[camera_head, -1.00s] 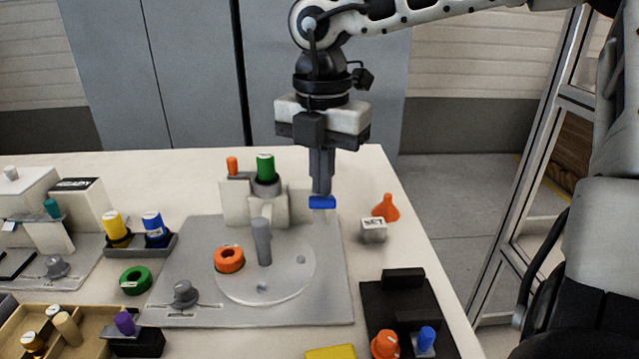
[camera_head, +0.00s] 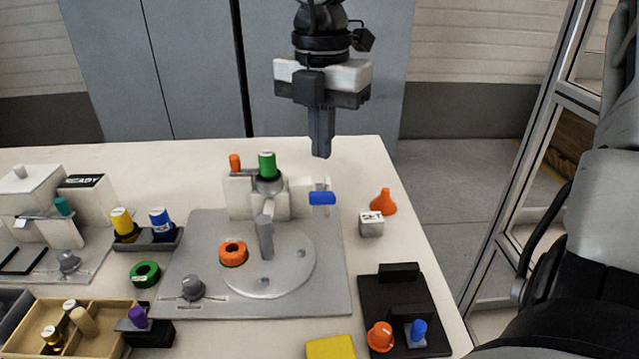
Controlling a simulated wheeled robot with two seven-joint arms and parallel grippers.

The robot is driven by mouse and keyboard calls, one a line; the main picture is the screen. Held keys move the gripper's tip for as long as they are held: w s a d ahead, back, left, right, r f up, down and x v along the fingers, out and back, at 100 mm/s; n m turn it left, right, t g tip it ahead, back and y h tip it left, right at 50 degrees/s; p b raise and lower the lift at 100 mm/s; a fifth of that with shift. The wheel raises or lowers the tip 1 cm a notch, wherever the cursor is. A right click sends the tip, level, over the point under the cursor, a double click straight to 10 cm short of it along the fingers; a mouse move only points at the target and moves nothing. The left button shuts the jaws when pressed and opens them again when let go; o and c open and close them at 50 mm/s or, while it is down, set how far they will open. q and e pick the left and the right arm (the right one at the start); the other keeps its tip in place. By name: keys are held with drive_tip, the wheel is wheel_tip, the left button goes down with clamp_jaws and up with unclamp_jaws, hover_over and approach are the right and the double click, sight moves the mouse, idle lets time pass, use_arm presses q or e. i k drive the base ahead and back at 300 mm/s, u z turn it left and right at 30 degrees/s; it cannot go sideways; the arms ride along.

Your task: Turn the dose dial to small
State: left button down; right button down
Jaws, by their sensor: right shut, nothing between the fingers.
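A grey knob (camera_head: 191,287) with a pale scale line in front of it sits at the front left of the grey machine plate (camera_head: 330,300). A second, similar grey knob (camera_head: 68,262) is on the station at the far left. No label is readable on either, so I cannot tell for sure which is the dose dial or its setting. A blue handle (camera_head: 321,198) sticks out at the right of the white dispenser block (camera_head: 240,202). My right gripper (camera_head: 321,154) is shut and empty, above and behind the blue handle, apart from it. My left gripper is not in view.
A grey post (camera_head: 265,238) and an orange ring (camera_head: 233,253) stand on the round turntable (camera_head: 290,275). A green-capped bottle (camera_head: 267,166) tops the dispenser. An orange funnel (camera_head: 384,202) and a white-topped block (camera_head: 371,224) stand right. A black fixture (camera_head: 375,300) is front right.

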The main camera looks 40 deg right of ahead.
sight(193, 289)
drive_tip(key=k, duration=1.5)
